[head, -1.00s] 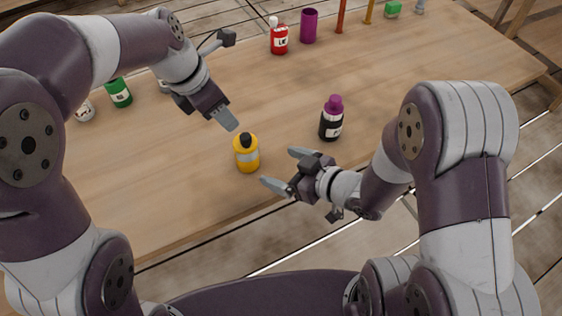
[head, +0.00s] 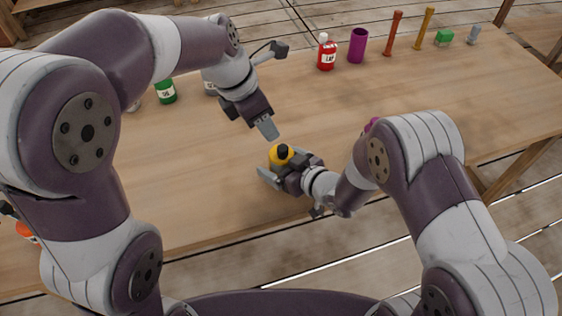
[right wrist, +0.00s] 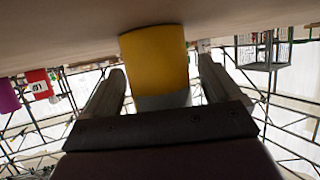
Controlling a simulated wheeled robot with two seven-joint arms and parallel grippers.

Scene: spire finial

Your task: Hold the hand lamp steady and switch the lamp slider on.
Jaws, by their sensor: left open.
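The yellow hand lamp (head: 277,158) with a black top stands upright on the table in the head view, its lower part hidden by my right gripper. My right gripper (head: 284,170) is low at the table, with its fingers open on either side of the lamp. In the right wrist view the yellow body of the lamp (right wrist: 155,60) is between the two fingers, with narrow gaps beside it. My left gripper (head: 268,130) is open and empty, pointing down just above and left of the lamp's top. I cannot make out the lamp slider.
A red bottle (head: 326,55), a purple cup (head: 358,45), upright sticks (head: 393,34) and a green block (head: 443,38) stand at the back of the wooden table (head: 200,190). A green bottle (head: 165,92) is at the left. A purple-topped bottle is mostly hidden behind my right arm.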

